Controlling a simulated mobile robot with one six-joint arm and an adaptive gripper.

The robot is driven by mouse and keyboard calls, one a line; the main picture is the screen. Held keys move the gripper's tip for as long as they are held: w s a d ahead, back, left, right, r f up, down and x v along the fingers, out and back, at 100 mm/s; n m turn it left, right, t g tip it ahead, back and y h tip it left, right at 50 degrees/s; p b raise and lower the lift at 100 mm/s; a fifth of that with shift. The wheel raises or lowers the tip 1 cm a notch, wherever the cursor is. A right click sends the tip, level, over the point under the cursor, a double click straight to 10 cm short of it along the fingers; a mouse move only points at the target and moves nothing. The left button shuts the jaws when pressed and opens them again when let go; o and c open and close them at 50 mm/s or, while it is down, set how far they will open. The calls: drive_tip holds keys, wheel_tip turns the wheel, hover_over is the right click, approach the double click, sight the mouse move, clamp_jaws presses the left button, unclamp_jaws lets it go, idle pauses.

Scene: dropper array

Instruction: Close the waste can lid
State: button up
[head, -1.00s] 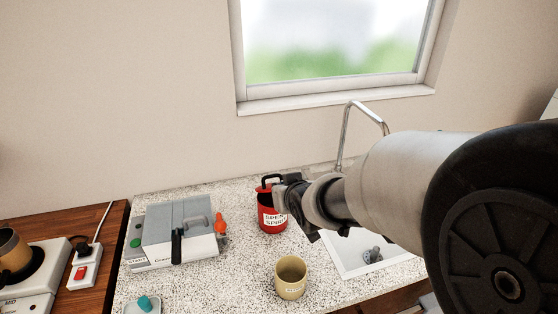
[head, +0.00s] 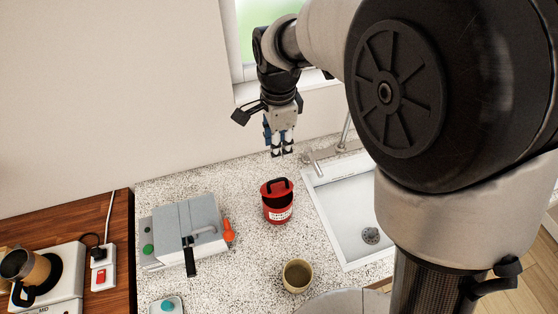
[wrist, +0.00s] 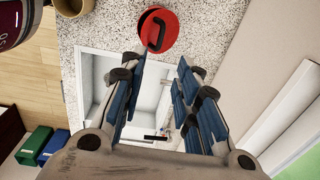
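The red waste can (head: 278,212) with a white label stands on the speckled counter, left of the sink. Its red lid (head: 275,187) with a black arched handle shows at its top; the lid's exact angle is hard to tell in the head view. In the wrist view the lid (wrist: 168,30) appears as a red disc with the black handle, near the top edge. My gripper (head: 282,152) points down, above and behind the can, apart from it. In the wrist view my gripper (wrist: 161,66) has its blue fingers spread with nothing between them.
The sink (head: 345,215) with its tap is right of the can. A beige cup (head: 297,276) stands in front. A grey-white boxy machine (head: 185,232) and an orange-topped dropper (head: 229,231) are to the left. The window and wall are behind my gripper.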

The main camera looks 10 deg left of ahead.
sight(277, 180)
drive_tip(key=f, duration=1)
drive_tip(key=f+b, duration=0.1)
drive_tip(key=f, duration=0.4)
drive_tip(key=shift+w+a+f, duration=0.2)
drive_tip(key=shift+w+f, duration=0.15)
drive_tip(key=shift+w, duration=0.05)
clamp_jaws()
